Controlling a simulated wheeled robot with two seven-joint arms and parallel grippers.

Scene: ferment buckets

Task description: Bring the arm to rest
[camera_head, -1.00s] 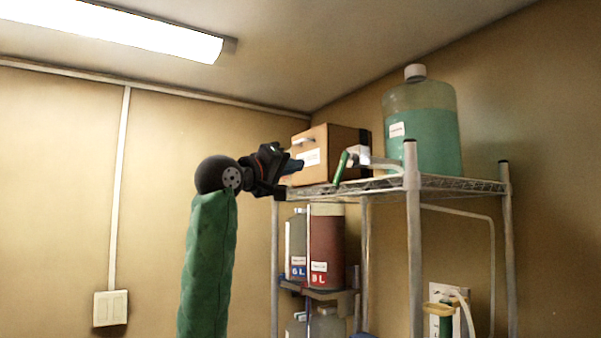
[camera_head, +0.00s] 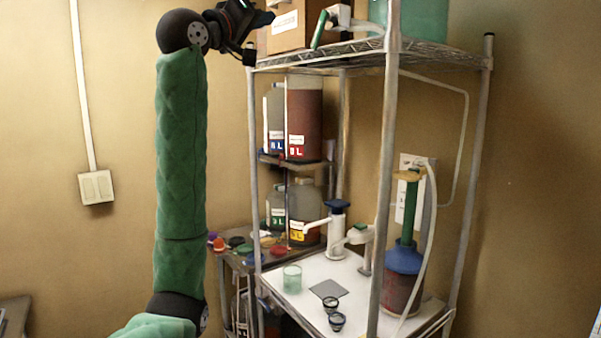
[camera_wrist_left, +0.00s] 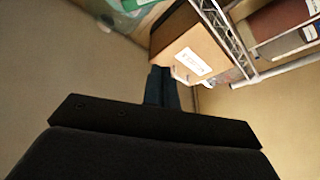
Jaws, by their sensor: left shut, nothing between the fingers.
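My left arm, in a green sleeve, rises on the left of the head view, bent at a dark elbow low down. My left gripper (camera_head: 262,18) is at the top edge, beside the front left corner of the metal rack's top shelf. In the left wrist view its two dark fingers (camera_wrist_left: 162,88) are together with nothing between them. They point toward a brown box (camera_wrist_left: 190,52) with a white label; I cannot tell how large the gap is. The box also shows in the head view (camera_head: 296,24). My right gripper is in neither view.
The wire rack (camera_head: 440,56) carries the box, a pump dispenser (camera_head: 335,20) and a large teal container (camera_head: 420,18) on top. A lower white shelf (camera_head: 300,293) holds a glass beaker (camera_head: 292,278), pumps and a blue-topped bottle (camera_head: 402,275).

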